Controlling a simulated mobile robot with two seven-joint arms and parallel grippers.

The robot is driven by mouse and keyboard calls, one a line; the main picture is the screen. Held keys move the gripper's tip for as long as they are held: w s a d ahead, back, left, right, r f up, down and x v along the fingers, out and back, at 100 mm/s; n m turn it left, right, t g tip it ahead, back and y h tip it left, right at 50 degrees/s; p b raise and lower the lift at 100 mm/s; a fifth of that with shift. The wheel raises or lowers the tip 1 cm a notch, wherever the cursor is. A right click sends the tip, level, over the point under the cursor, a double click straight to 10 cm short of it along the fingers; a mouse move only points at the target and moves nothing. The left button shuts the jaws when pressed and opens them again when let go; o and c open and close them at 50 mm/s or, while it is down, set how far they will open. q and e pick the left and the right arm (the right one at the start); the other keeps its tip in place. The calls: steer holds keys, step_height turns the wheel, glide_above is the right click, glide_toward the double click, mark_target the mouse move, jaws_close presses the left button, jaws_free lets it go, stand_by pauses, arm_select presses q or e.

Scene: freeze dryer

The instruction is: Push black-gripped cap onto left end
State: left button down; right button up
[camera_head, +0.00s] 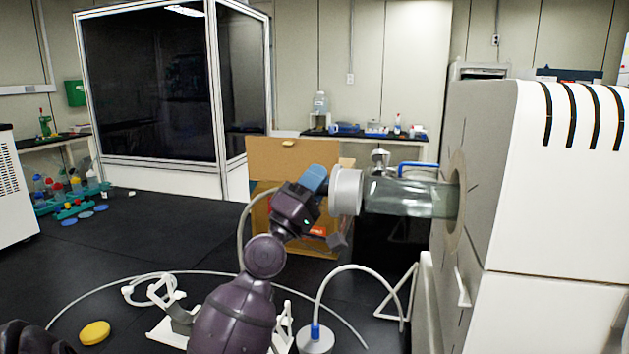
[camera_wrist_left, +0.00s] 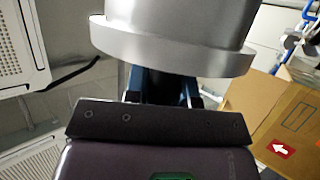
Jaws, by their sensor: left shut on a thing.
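A silver-grey round cap (camera_head: 346,191) is at the left end of a clear glass cylinder (camera_head: 410,197) in the head view. The cylinder lies level and sticks out of the white machine's round port. The cap lines up with the cylinder's end and appears to meet it; I cannot tell how far it is seated. My left gripper (camera_head: 316,180), dark with blue fingers, is shut on the cap from its left side. In the left wrist view the cap (camera_wrist_left: 175,45) fills the top, in front of the blue fingers (camera_wrist_left: 162,88). My right gripper is not in view.
The white machine (camera_head: 550,180) stands at the right. An open cardboard box (camera_head: 285,157) is behind my left gripper. Open floor extends to the left.

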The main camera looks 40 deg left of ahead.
arm_select(q)
steer(key=shift+h, duration=0.3)
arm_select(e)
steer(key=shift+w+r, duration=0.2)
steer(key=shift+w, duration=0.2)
arm_select(q)
steer(key=shift+w+d, duration=0.1)
steer(key=shift+d, duration=0.05)
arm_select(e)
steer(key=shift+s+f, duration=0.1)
arm_select(q)
steer(key=shift+w+d, duration=0.2)
steer(key=shift+d, duration=0.15)
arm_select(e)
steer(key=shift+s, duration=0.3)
arm_select(q)
steer(key=shift+w+d, duration=0.25)
steer(key=shift+d, duration=0.2)
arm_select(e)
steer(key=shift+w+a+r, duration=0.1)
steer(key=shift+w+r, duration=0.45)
arm_select(q)
steer(key=shift+d+p, duration=0.15)
steer(key=shift+p, duration=0.2)
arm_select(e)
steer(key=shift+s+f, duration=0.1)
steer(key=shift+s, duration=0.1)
